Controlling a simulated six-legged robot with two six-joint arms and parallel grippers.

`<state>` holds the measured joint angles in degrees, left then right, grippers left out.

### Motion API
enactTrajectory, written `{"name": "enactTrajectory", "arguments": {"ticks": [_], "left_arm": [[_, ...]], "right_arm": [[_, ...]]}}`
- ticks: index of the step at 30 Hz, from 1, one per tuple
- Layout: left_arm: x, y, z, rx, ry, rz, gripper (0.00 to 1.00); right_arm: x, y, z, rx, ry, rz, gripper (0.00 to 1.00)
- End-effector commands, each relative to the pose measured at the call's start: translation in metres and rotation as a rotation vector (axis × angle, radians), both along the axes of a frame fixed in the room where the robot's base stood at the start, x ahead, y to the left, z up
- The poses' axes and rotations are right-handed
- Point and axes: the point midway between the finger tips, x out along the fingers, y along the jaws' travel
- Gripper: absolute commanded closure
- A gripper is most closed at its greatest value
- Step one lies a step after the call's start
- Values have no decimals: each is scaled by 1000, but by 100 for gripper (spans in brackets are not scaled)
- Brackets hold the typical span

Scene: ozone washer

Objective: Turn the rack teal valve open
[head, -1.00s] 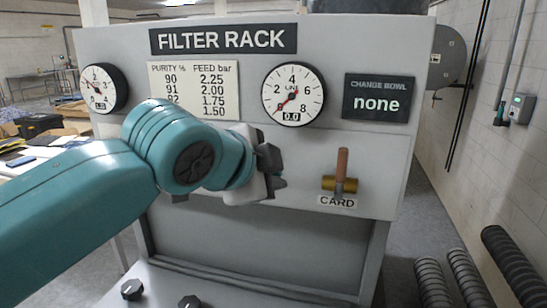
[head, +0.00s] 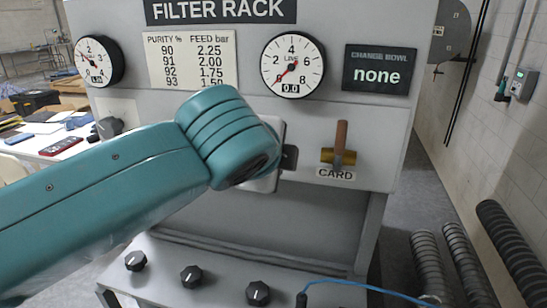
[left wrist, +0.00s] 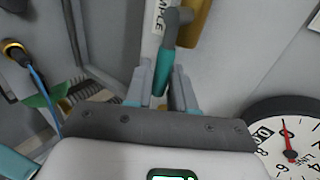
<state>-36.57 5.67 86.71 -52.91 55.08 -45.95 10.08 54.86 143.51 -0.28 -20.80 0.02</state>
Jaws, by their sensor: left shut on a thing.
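My left gripper (left wrist: 161,82) is shut on the teal valve's lever (left wrist: 166,58) in the left wrist view. The teal lever runs between the two fingers and joins a brass body (left wrist: 197,22). A partly cut-off label ending in "MPLE" (left wrist: 160,18) is beside it. In the head view my teal left arm covers the teal valve, and only a dark edge of the left gripper (head: 289,157) shows against the rack panel (head: 300,120). My right gripper is not in view.
A second valve with a brown upright handle (head: 341,138) stands just right of my left gripper, above a CARD label (head: 335,174). The line gauge (head: 293,65) reads 0.0. Black knobs (head: 191,276) and a blue cable (head: 365,286) are below. Ribbed black cylinders (head: 515,250) lie at right.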

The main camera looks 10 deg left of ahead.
Motion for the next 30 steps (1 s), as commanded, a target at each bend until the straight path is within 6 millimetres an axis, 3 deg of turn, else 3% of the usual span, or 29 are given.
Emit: {"name": "enactTrajectory", "arguments": {"ticks": [7,8,9,20,23,30], "left_arm": [[0,1,-1,4,3,3,100],[0,1,-1,4,3,3,70],[0,1,-1,4,3,3,58],[-3,0,2,1,0,1,58],[-14,0,9,-1,-2,0,58],[-66,-1,43,-1,-3,-4,58]], "right_arm": [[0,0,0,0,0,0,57],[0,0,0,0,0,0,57],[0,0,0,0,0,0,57],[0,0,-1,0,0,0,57],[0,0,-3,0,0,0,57],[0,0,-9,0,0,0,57]]}}
